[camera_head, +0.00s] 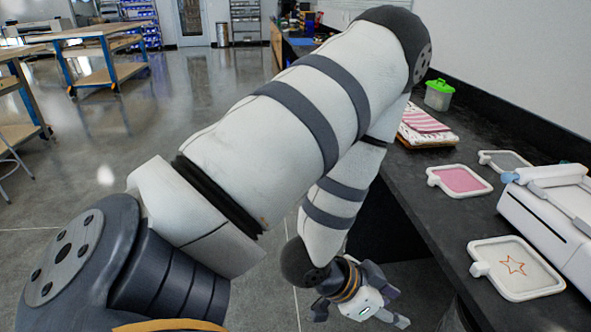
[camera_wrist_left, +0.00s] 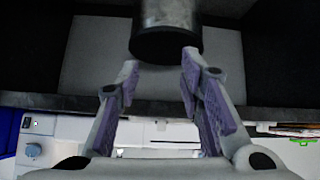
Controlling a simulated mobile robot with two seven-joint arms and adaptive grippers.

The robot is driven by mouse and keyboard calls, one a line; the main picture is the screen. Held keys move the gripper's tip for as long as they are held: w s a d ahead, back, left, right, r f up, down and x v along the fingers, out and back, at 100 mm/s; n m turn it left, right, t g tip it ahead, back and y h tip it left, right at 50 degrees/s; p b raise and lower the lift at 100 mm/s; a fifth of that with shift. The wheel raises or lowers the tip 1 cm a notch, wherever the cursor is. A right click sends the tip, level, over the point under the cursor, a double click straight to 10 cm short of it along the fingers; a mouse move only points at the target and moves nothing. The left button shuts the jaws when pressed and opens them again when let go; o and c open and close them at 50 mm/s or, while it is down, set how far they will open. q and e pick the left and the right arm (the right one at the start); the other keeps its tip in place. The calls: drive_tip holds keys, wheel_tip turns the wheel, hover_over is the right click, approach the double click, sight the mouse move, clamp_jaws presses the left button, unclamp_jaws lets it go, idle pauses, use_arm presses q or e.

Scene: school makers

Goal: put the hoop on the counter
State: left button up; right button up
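Three rounded-square white hoops lie flat on the dark counter (camera_head: 425,200) in the head view. One hoop (camera_head: 484,267) has an orange star on pale cloth, one (camera_head: 460,180) has pink cloth, and the farthest (camera_head: 506,161) has grey cloth. My left gripper (camera_head: 388,302) hangs beside the counter, at its left in the picture and apart from the hoops. In the left wrist view its fingers (camera_wrist_left: 158,88) are spread, with nothing seen held between them. My right gripper is not in view.
A white machine (camera_head: 555,215) stands on the counter by the hoops. Folded cloth (camera_head: 426,125) and a green-lidded tub (camera_head: 438,95) lie farther back. A dark cylinder (camera_wrist_left: 166,35) shows beyond my fingers; I cannot tell what it is. Wooden workbenches (camera_head: 95,35) stand at the far left.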

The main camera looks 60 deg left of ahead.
use_arm(q)
drive_tip(key=s+d+f+n+g+y, duration=0.1)
drive_tip(key=s+f+g, duration=0.4)
drive_tip(key=s, duration=0.8)
drive_tip(key=s+d+f+n+g+y, duration=0.1)
drive_tip(key=s+f+n+g, duration=0.1)
drive_tip(key=s+f+g, duration=0.3)
drive_tip(key=s+f, duration=0.3)
drive_tip(key=s, duration=0.4)
drive_tip(key=shift+s+d+f+g+y, duration=0.35)
drive_tip(key=shift+s+g+y, duration=0.05)
